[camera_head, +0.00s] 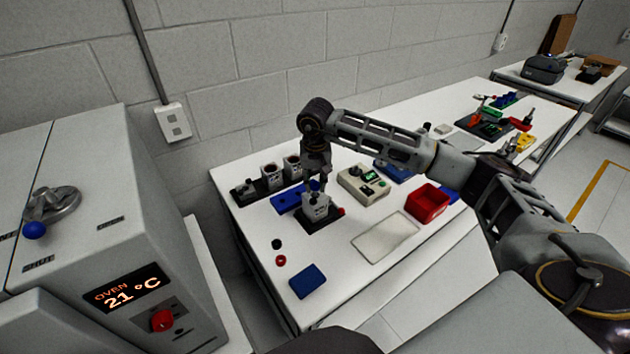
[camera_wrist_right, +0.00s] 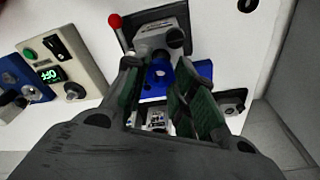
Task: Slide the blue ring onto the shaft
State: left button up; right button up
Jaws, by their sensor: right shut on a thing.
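The blue ring (camera_head: 314,186) is a small patch of blue between the fingertips of my right gripper (camera_head: 317,184). In the right wrist view the ring (camera_wrist_right: 160,80) shows between the fingers (camera_wrist_right: 160,72), partly hidden by them. The gripper is shut on it, pointing down, just above the grey servo unit (camera_head: 316,208). This unit stands on a dark base with a red knob at its side. In the wrist view the unit (camera_wrist_right: 155,40) lies just beyond the fingertips. The shaft is not clearly visible, so I cannot tell whether the ring is around it. My left gripper is not in view.
A blue tray (camera_head: 287,199) and a dark rack of cups (camera_head: 270,178) stand left of the servo unit. A control box (camera_head: 362,184) and a red bin (camera_head: 428,203) are to the right. A pale mat (camera_head: 385,238) and a blue block (camera_head: 307,281) lie in front.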

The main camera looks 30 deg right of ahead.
jog(key=shift+f+b, duration=0.7)
jog(key=shift+f, duration=0.2)
jog(key=o, duration=1.2)
jog(key=shift+o, duration=0.2)
jog(key=shift+r+p, duration=1.35)
jog(key=shift+r, duration=1.85)
jog(key=shift+s+f, duration=0.1)
jog(key=shift+s, duration=0.1)
